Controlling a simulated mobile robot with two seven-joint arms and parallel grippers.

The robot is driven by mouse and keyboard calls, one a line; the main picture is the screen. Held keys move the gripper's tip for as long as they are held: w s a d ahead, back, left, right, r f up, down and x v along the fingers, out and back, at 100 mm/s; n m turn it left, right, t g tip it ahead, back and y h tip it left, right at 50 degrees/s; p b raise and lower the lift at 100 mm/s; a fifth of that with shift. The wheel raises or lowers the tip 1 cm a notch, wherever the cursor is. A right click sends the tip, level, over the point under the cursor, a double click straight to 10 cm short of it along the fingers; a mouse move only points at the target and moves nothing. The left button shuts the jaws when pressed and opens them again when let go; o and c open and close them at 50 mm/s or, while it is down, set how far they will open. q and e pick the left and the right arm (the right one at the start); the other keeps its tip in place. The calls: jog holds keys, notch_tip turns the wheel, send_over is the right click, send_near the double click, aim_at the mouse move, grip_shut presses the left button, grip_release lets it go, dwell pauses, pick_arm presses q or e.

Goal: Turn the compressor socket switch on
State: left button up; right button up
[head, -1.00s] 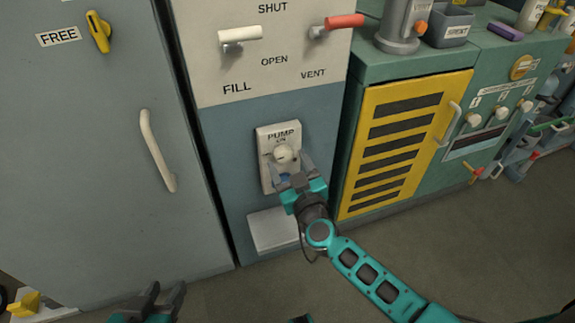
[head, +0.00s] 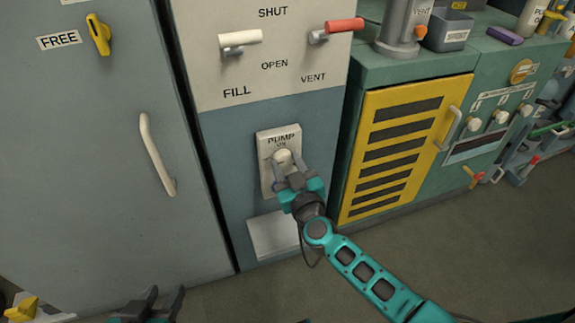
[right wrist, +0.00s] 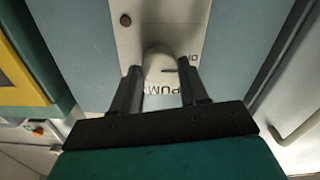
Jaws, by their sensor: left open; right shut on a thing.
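The white socket plate (head: 266,180) labelled PUMP is on the lower blue-grey panel in the head view. Its round, pale switch knob (head: 283,157) sits below the lettering. My right gripper (head: 287,167) is shut on the knob, with one finger on each side. In the right wrist view the knob (right wrist: 158,65) shows between the two dark fingers (right wrist: 161,85), and the plate (right wrist: 195,15) lies behind it. The gripper hides part of the plate. My left gripper (head: 160,298) is open and empty at the bottom edge of the head view.
The white-handled FILL lever (head: 240,38) and red-handled VENT lever (head: 343,25) are above the plate. A white box (head: 270,238) is below it. A yellow slatted door (head: 400,145) stands right, a grey door with a handle (head: 155,150) left. Open floor lies in front.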

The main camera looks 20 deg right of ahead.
jog(key=shift+c, duration=0.5)
pick_arm(q)
jog(key=shift+r, duration=0.15)
pick_arm(e)
jog(key=shift+m, duration=0.3)
jog(key=m+p, duration=0.1)
jog(key=m, duration=0.7)
jog(key=shift+d, duration=0.1)
jog(key=m, duration=0.3)
jog(key=shift+f, duration=0.1)
jog(key=m, duration=0.2)
jog(key=shift+m, duration=0.4)
jog(key=m+b, duration=0.1)
jog(key=m, duration=0.1)
jog(key=shift+m, duration=0.3)
pick_arm(q)
jog(key=shift+s+d+f, duration=0.1)
jog(key=shift+f, duration=0.15)
pick_arm(e)
jog(key=shift+m, duration=0.3)
pick_arm(q)
jog(key=shift+r, duration=0.1)
pick_arm(e)
jog(key=shift+m, duration=0.3)
